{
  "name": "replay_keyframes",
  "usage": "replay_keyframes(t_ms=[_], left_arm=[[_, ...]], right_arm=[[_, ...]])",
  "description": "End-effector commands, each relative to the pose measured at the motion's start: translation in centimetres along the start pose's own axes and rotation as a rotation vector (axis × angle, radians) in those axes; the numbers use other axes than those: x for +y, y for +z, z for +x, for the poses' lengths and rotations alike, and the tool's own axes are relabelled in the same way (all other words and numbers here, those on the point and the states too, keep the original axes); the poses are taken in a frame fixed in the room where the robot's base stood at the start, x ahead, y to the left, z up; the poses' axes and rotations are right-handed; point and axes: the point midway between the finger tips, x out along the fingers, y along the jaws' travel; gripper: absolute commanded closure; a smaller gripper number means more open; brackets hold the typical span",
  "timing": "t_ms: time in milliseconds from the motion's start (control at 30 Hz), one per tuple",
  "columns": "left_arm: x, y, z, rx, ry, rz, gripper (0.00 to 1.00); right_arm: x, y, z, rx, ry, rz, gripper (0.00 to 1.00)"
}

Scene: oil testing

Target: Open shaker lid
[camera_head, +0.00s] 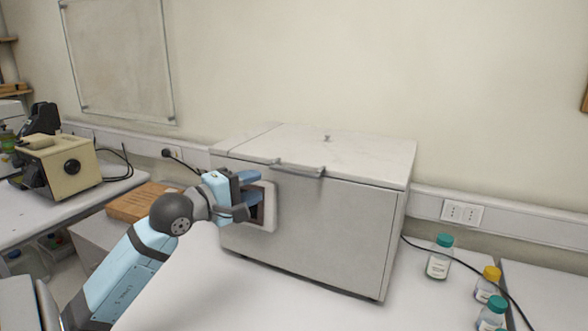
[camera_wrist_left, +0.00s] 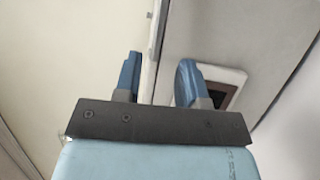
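The shaker (camera_head: 325,225) is a large grey-white box on the white bench in the head view. Its lid (camera_head: 345,155) lies flat and closed on top, with a bar handle (camera_head: 298,170) at the upper front edge. My left gripper (camera_head: 254,188) is in front of the shaker's left front, near the control panel (camera_head: 268,215) and left of the handle. In the left wrist view its two blue fingers (camera_wrist_left: 158,80) are apart with nothing between them. The panel also shows in the left wrist view (camera_wrist_left: 238,78), behind the right finger. My right gripper is not in view.
Bottles with a teal cap (camera_head: 439,258) and a yellow cap (camera_head: 487,284) stand right of the shaker, near a black cable. A beige device (camera_head: 60,165) sits on the left bench. A wooden block (camera_head: 140,203) lies left of the shaker. The wall is close behind.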

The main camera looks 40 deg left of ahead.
Motion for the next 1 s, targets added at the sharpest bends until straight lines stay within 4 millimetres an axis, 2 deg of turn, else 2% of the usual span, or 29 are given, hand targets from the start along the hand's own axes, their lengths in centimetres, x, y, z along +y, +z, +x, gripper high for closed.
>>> replay_keyframes(t_ms=[33,300,500,700,933,967,1000], left_arm=[[0.5,-0.1,1.1,0.000,0.003,-0.003,0.63],[0.4,-0.1,6.7,0.000,0.002,-0.005,0.63],[0.2,0.0,9.6,0.000,0.001,-0.005,0.63],[0.0,0.0,10.7,0.000,0.001,-0.003,0.63],[0.0,0.0,10.7,0.000,0.000,-0.003,0.63],[0.0,0.0,10.7,0.000,0.000,-0.003,0.65],[0.0,0.0,10.7,0.000,0.000,-0.003,0.74]], right_arm=[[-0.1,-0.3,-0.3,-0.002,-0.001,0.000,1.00],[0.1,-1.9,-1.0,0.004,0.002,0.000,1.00],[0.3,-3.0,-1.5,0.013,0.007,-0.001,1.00],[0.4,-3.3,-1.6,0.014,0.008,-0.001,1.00],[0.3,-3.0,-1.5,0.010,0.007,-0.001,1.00],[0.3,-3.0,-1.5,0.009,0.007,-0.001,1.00],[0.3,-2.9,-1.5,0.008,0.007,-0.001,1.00]])
